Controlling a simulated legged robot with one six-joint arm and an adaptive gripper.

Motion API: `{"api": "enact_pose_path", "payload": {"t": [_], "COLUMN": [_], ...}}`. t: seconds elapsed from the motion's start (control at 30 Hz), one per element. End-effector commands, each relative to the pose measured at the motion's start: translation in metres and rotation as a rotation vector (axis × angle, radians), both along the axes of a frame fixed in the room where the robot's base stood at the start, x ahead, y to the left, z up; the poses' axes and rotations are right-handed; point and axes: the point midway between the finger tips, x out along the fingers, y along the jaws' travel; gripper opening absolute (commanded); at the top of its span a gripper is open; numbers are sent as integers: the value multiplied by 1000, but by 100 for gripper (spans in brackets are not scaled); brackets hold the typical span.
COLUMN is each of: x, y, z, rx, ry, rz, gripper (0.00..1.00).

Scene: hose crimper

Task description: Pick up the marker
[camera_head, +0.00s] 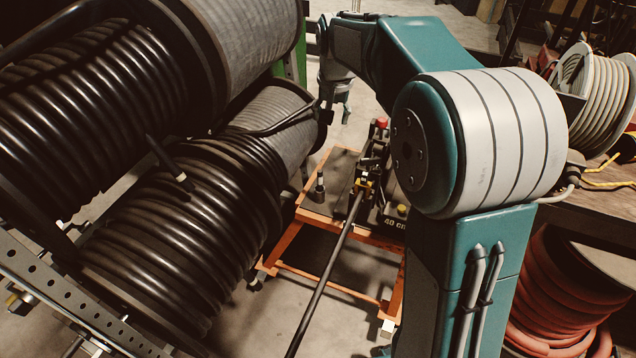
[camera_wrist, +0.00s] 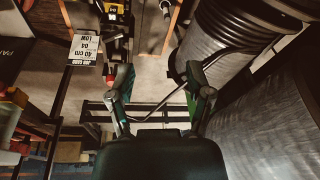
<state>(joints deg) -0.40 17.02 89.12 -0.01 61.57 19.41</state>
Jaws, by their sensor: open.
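I cannot pick out the marker with certainty in either view. A small dark upright piece with a pale top (camera_head: 318,188) stands on the orange cart (camera_head: 285,243) in the head view, but I cannot tell what it is. My gripper (camera_head: 338,106) is in the upper middle of the head view, above the floor beyond the cart and beside the hose reels. In the wrist view my gripper (camera_wrist: 158,82) has its two fingers spread wide, with nothing held between them. Behind the fingers are the floor and a dark rail (camera_wrist: 140,112).
Large black hose reels (camera_head: 180,245) fill the left side. A printed job card (camera_wrist: 84,49) shows at the wrist view's upper left. A wooden bench (camera_head: 600,205) is at right.

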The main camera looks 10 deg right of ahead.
Motion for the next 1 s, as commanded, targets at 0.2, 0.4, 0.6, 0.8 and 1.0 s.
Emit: {"api": "enact_pose_path", "payload": {"t": [0.2, 0.4, 0.6, 0.8, 1.0], "x": [57, 98, 130, 147, 151], "y": [0, 2, 3, 4, 4], "z": [-50, -105, -168, -222, -242], "rx": [13, 19, 24, 25, 26], "ry": [60, 112, 162, 201, 213], "rz": [-66, -126, -188, -239, -259], "gripper": [66, 66, 66, 66, 66]}}
